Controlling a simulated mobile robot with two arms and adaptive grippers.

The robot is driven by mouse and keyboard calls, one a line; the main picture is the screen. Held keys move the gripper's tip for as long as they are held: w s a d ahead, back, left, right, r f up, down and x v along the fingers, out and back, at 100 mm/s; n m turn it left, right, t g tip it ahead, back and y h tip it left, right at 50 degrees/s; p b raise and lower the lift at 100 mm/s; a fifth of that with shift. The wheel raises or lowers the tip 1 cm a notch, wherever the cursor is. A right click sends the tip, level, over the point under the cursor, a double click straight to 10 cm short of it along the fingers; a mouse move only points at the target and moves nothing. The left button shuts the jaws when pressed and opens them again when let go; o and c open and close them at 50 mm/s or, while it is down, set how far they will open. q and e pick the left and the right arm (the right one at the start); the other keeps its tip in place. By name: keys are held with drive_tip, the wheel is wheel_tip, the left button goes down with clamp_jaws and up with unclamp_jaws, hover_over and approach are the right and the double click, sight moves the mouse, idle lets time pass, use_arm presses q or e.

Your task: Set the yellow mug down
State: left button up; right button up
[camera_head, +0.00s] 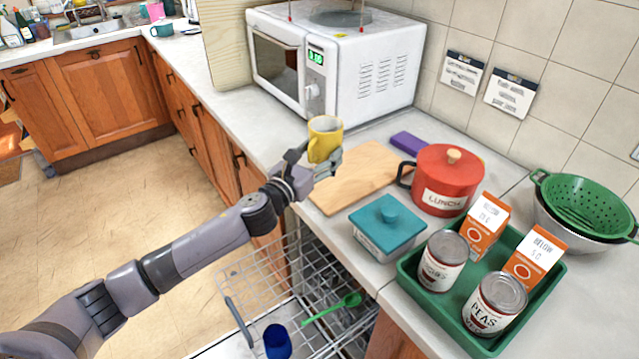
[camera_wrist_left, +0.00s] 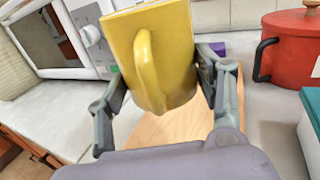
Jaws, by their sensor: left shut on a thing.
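The yellow mug (camera_head: 324,138) is held in my left gripper (camera_head: 316,168), in front of the microwave and near the counter's front edge. In the left wrist view the mug (camera_wrist_left: 165,60) fills the middle, with its handle toward the camera. The fingers of my left gripper (camera_wrist_left: 165,95) are shut on its two sides. The mug looks roughly upright in the head view. A wooden board (camera_head: 362,176) lies on the counter behind and below it; I cannot tell how high the mug is above the surface. My right gripper is not in view.
A white microwave (camera_head: 385,72) stands behind the mug. A red pot (camera_head: 447,182), a teal lidded box (camera_head: 388,228) and a green tray (camera_head: 412,288) with cans and cartons stand to the right. An open dishwasher rack (camera_head: 270,285) is below the counter edge. The board is clear.

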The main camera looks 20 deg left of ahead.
sight(319, 189)
use_arm(q)
wheel_tip(319, 189, down, 7)
drive_tip(key=shift+f+b, duration=0.1)
drive_tip(key=shift+b, duration=0.8)
drive_tip(key=shift+f, duration=0.4)
drive_tip(key=o, duration=1.8)
drive_tip(key=shift+s, duration=0.1)
drive_tip(key=b+v, duration=0.1)
drive_tip(key=v, duration=1.1)
drive_tip(key=shift+b, duration=0.3)
